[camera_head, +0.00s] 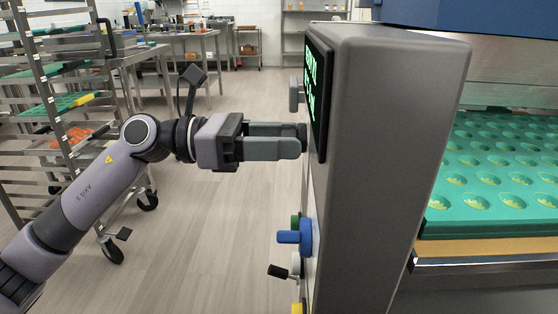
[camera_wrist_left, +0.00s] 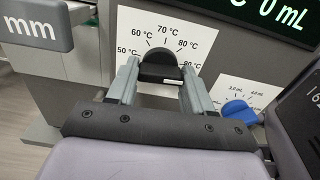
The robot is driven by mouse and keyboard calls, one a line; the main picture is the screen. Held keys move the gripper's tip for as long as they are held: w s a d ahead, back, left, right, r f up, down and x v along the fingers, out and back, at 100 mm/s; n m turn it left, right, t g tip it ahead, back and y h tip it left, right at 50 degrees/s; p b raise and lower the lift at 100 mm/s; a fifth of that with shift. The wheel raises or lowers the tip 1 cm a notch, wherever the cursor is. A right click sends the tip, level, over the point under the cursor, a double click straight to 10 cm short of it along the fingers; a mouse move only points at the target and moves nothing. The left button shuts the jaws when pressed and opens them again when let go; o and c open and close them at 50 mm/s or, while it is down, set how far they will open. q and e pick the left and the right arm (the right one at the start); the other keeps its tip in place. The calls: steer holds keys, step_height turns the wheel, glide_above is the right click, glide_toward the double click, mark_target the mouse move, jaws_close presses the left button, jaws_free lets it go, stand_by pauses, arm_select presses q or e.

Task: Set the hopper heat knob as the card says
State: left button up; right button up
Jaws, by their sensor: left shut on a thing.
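The hopper heat knob (camera_wrist_left: 160,70) is a dark knob on a white dial plate (camera_wrist_left: 140,22) marked from 50 °C to 90 °C, with 70 °C at the top. My left gripper (camera_wrist_left: 158,82) has one finger on each side of the knob and is shut on it. Which mark the knob points to I cannot tell for sure. In the head view my left gripper (camera_head: 278,143) reaches the panel side of the grey machine (camera_head: 385,150), with a dark bit of the knob at its fingertips. No instruction card can be made out. My right gripper is not in view.
A blue knob (camera_head: 295,237) sits below my gripper, with other controls under it; it also shows beside a mL scale in the wrist view (camera_wrist_left: 240,112). A green-lettered display (camera_head: 318,95) is above. A tray rack (camera_head: 60,110) stands left. A green mould tray (camera_head: 490,180) lies right.

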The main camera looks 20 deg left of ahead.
arm_select(q)
steer(key=m+b, duration=0.2)
steer(key=f+m+b, duration=0.1)
steer(key=m+b, duration=0.1)
steer(key=shift+w+r+m+b, duration=0.1)
steer(key=shift+m+b, duration=0.45)
steer(key=shift+m, duration=0.15)
steer(key=shift+r+m+b, duration=0.15)
steer(key=shift+m+b, duration=0.3)
steer(key=shift+m, duration=0.05)
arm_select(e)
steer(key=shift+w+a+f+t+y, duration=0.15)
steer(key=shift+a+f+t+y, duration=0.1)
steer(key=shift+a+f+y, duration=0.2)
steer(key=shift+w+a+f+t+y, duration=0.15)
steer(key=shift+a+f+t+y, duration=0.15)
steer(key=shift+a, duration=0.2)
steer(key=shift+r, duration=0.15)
arm_select(q)
steer(key=o, duration=1)
steer(key=shift+w, duration=0.1)
steer(key=shift+r, duration=0.15)
steer(key=shift+a, duration=0.1)
